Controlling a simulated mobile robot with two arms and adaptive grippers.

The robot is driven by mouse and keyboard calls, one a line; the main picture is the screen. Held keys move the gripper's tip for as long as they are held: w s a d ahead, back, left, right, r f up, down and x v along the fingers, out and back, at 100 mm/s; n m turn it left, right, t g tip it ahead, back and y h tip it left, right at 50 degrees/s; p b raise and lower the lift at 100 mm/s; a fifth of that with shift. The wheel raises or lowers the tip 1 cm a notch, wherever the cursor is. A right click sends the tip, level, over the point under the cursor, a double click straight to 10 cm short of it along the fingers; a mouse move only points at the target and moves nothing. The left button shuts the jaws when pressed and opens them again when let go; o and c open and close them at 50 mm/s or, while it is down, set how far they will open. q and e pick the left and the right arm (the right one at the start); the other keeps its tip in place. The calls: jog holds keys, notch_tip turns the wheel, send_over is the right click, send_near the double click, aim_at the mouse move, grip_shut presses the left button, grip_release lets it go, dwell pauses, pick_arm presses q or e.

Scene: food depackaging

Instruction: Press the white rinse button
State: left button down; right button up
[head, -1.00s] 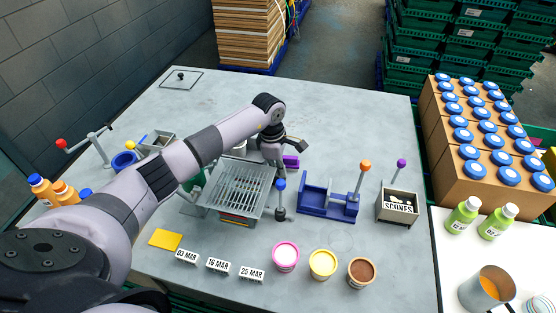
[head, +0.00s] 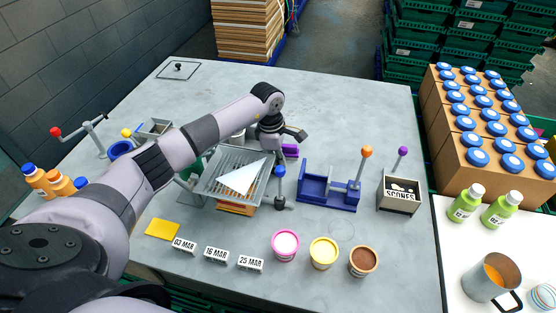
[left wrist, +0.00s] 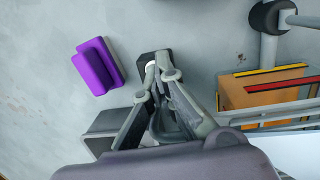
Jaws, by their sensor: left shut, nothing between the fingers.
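My left gripper (head: 295,133) is shut and empty, past the far edge of the slatted metal rack (head: 215,190). In the left wrist view its closed fingers (left wrist: 160,72) point at a small pale round spot (left wrist: 150,67), which may be the white rinse button. The fingertips overlap this spot, and I cannot tell how far it is pressed. A white wedge (head: 245,177), perhaps spray or a sheet, lies over the rack. A purple block (left wrist: 98,66) lies beside the gripper, apart from it; it also shows in the head view (head: 290,150). My right gripper is out of view.
A blue-knobbed lever (head: 280,172) stands at the rack's right side. Tubs and date blocks stand in front.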

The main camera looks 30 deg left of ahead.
pick_arm(q)
jog(key=r, duration=0.1)
jog(key=r+p, duration=0.2)
jog(key=shift+a+r, duration=0.25)
notch_tip(320, 180, up, 10)
jog(key=s+b, duration=0.1)
jog(key=b, duration=0.2)
jog(key=shift+a+r, duration=0.25)
jog(key=shift+a, duration=0.15)
jog(key=shift+f, duration=0.1)
dwell(2.8)
